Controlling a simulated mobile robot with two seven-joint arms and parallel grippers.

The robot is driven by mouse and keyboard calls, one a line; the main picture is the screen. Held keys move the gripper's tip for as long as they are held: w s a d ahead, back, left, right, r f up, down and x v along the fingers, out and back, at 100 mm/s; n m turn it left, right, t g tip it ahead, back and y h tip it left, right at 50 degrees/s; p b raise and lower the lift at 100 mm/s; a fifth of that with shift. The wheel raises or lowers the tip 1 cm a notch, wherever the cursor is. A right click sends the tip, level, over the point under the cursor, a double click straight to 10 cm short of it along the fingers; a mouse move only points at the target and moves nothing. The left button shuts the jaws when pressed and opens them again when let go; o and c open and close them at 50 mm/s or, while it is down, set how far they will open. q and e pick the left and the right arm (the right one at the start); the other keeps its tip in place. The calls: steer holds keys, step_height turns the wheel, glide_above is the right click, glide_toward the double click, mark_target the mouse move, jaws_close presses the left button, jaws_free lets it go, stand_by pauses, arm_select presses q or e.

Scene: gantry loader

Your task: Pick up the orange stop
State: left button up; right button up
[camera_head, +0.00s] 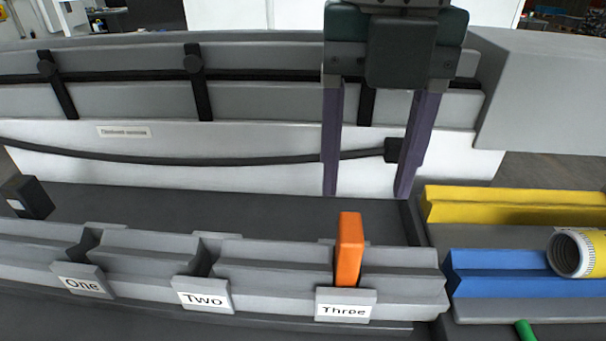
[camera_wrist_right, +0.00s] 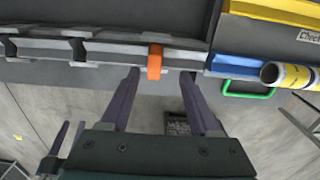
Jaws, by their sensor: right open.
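The orange stop (camera_head: 349,250) stands upright in the slot of the grey rail behind the label Three (camera_head: 345,305). It also shows in the right wrist view (camera_wrist_right: 154,62), at the top centre. My right gripper (camera_head: 367,193) is open and empty, with its two purple fingers pointing down above and behind the stop in the head view. In the right wrist view the stop appears between the lines of the two fingertips (camera_wrist_right: 160,72), apart from both. Small purple fingers at the left of the right wrist view look like my left gripper (camera_wrist_right: 67,136); their opening is unclear.
Labels One (camera_head: 82,284) and Two (camera_head: 204,298) mark other slots in the grey rail. On the right are a yellow block (camera_head: 510,205), a blue block (camera_head: 495,270) and a yellow-white roll (camera_head: 575,255). A black cable (camera_head: 200,160) crosses the white back wall.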

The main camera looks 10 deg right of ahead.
mark_target(352, 227)
step_height(352, 227, down, 2)
steer(key=shift+a+f, duration=0.1)
steer(key=shift+a, duration=0.05)
steer(key=f, duration=0.1)
steer(key=f+p, duration=0.1)
steer(key=f, duration=0.1)
steer(key=f+p, duration=0.1)
steer(key=f, duration=0.1)
steer(key=shift+s+a+f, duration=0.1)
steer(key=shift+s+a, duration=0.2)
steer(key=shift+a, duration=0.05)
steer(key=shift+f, duration=0.25)
steer(key=c, duration=0.4)
jaws_close()
